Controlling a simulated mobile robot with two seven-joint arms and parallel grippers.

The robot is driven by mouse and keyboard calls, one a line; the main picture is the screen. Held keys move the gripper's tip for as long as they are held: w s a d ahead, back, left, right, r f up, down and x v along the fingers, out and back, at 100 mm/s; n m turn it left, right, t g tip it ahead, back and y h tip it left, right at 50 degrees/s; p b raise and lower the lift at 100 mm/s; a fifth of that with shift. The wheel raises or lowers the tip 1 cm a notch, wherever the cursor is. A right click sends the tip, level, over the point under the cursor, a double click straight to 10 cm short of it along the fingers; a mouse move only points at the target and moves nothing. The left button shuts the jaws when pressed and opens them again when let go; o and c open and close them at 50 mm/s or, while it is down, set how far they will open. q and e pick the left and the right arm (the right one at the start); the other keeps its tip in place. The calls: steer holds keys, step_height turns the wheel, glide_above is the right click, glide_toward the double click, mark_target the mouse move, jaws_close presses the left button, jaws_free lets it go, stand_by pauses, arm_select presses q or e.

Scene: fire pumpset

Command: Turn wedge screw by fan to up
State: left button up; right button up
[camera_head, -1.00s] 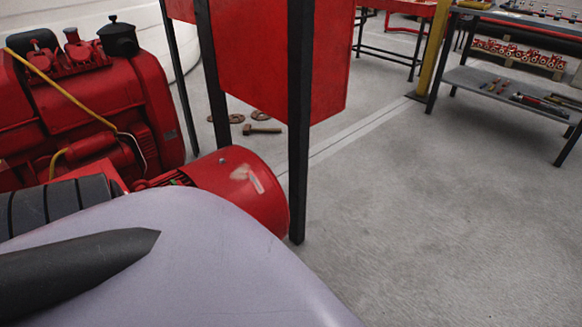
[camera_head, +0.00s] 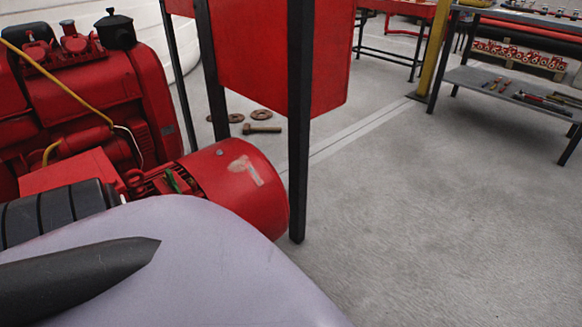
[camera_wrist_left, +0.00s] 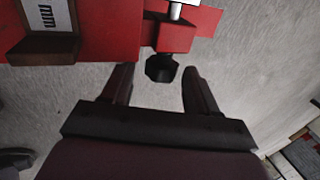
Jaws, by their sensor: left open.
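In the left wrist view, a black faceted screw head (camera_wrist_left: 161,68) sticks out below a red bracket (camera_wrist_left: 176,37), with a pale shaft (camera_wrist_left: 175,11) above it. I take it for the wedge screw. My left gripper (camera_wrist_left: 156,74) is open, with one finger on each side of the screw head and visible gaps to it. I cannot tell the depth between them. The screw's turn position is unclear. In the head view, the red pump set (camera_head: 80,95) stands at the left, with a red cylindrical housing (camera_head: 225,175) at its near end. My right gripper is not in view.
A red cabinet (camera_head: 265,55) on black legs stands behind the housing. Washers and a bolt (camera_head: 262,128) lie on the floor behind it. A workbench with a tool shelf (camera_head: 500,85) stands at the upper right. The grey floor (camera_head: 430,220) at the right is clear.

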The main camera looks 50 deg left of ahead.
arm_select(q)
steer(key=c, duration=1)
steer(key=shift+c, duration=0.2)
